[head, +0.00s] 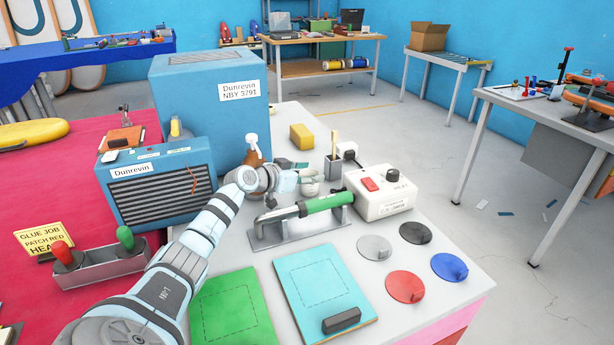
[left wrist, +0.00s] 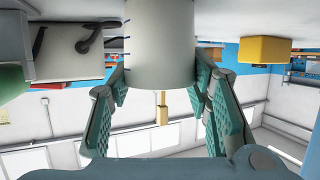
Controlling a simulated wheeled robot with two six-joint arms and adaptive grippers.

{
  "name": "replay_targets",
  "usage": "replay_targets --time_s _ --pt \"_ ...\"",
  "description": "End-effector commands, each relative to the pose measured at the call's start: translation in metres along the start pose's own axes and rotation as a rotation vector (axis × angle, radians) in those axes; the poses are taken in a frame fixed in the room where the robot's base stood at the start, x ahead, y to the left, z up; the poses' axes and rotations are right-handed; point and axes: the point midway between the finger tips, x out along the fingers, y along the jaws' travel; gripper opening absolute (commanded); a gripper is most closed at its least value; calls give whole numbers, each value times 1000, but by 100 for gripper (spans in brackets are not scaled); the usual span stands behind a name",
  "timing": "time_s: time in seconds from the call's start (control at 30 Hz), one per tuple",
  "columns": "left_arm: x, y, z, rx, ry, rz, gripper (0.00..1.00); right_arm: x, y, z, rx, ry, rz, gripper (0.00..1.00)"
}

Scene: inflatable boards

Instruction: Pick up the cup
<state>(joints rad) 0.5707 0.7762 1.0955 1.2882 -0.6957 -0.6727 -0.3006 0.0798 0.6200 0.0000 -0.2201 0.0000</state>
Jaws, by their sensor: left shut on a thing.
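The cup is a pale grey-white cylinder (left wrist: 160,45) seen close up between the two teal finger pads in the left wrist view, where the picture is upside down. In the head view the cup (head: 309,174) is small and partly covered by the fingers. My left gripper (head: 303,177) reaches in from the left over the white workbench and is shut on the cup, one finger at each side. The gripper also shows in the left wrist view (left wrist: 160,105). I cannot tell whether the cup touches the bench. My right gripper is not in view.
A dark pot (head: 333,167) with a brush stands just beyond the cup. A white switch box (head: 380,205) and a green-handled tool (head: 322,203) are close at the right and front. A yellow block (head: 302,137) lies behind. Blue cases (head: 205,115) stand at the left.

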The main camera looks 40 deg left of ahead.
Motion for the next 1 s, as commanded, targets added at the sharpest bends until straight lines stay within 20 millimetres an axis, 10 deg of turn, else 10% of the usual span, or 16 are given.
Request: replay_targets --time_s 0.53,1.0 --pt "3 39 -13 0 2 0 17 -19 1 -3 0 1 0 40" --pt "-21 38 -80 3 4 -2 17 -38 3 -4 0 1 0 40"
